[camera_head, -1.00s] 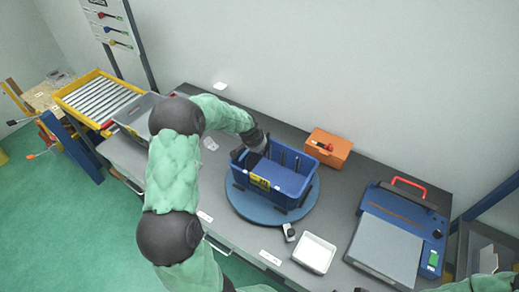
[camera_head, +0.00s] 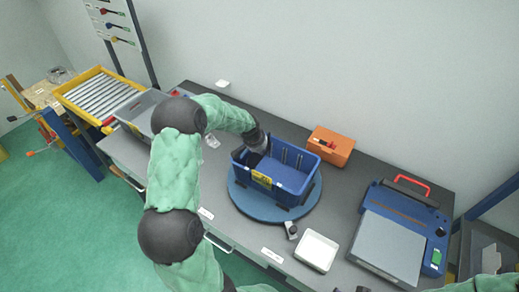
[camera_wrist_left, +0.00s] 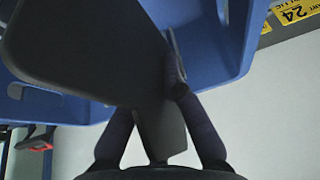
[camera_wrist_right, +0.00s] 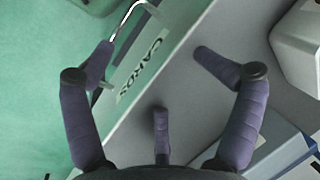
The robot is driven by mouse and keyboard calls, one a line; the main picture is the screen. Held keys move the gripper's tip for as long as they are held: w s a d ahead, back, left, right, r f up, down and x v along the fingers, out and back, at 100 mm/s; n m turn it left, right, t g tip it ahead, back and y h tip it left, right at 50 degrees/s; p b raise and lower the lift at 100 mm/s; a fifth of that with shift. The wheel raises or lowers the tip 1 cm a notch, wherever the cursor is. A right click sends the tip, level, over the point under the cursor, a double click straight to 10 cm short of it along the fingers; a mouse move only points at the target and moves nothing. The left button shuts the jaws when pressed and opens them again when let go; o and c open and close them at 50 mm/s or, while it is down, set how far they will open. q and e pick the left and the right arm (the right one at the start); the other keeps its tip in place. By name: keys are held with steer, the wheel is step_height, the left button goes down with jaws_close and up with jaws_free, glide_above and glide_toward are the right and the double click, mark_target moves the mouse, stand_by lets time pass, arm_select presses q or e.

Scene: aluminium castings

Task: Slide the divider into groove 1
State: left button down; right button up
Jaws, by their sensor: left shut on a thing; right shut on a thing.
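The blue tote (camera_head: 292,188) with a yellow label stands on a round blue turntable (camera_head: 243,200). My left gripper (camera_head: 262,147) is at the tote's left end, reaching in from above. In the left wrist view its fingers (camera_wrist_left: 165,95) are shut on a dark flat divider (camera_wrist_left: 90,45), close against the blue tote wall (camera_wrist_left: 235,40). The divider's lower edge is hidden, so I cannot tell whether it is in a groove. Upright ribs show on the tote's far inner wall; groove 1 cannot be singled out. My right gripper (camera_wrist_right: 158,65) has its fingers spread, with nothing between them.
A white tray (camera_head: 316,251) and a small grey-black item (camera_head: 291,230) lie in front of the turntable. An orange box (camera_head: 331,146) stands behind it. A blue machine with a grey plate (camera_head: 388,246) is at right. A drawer handle (camera_wrist_right: 125,20) shows below my right gripper.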

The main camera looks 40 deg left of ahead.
arm_select(q)
steer(key=shift+s+a+f+b, duration=0.1)
steer(key=shift+s+f+b, duration=0.1)
steer(key=shift+f+b, duration=0.4)
steer(key=shift+s+f+b, duration=0.2)
steer(key=shift+f+b, duration=0.05)
steer(key=shift+f, duration=0.5)
arm_select(e)
steer(key=shift+s+f, duration=0.2)
steer(key=shift+f, duration=0.45)
steer(key=shift+s+f, duration=0.15)
steer(key=shift+f, duration=0.5)
arm_select(q)
steer(key=shift+r, duration=0.1)
arm_select(e)
steer(key=shift+a+r, duration=0.1)
steer(key=shift+w+r+p, duration=0.25)
steer(key=shift+r+p, duration=0.8)
steer(key=shift+p, duration=0.6)
steer(key=shift+d+r+p, duration=0.2)
steer(key=shift+d+p, duration=0.05)
steer(key=shift+p, duration=0.05)
arm_select(q)
step_height(320, 180, up, 7)
steer(key=w, duration=0.1)
steer(key=shift+w+d+f, duration=0.2)
steer(key=shift+w+d, duration=0.05)
arm_select(e)
steer(key=shift+c, duration=0.2)
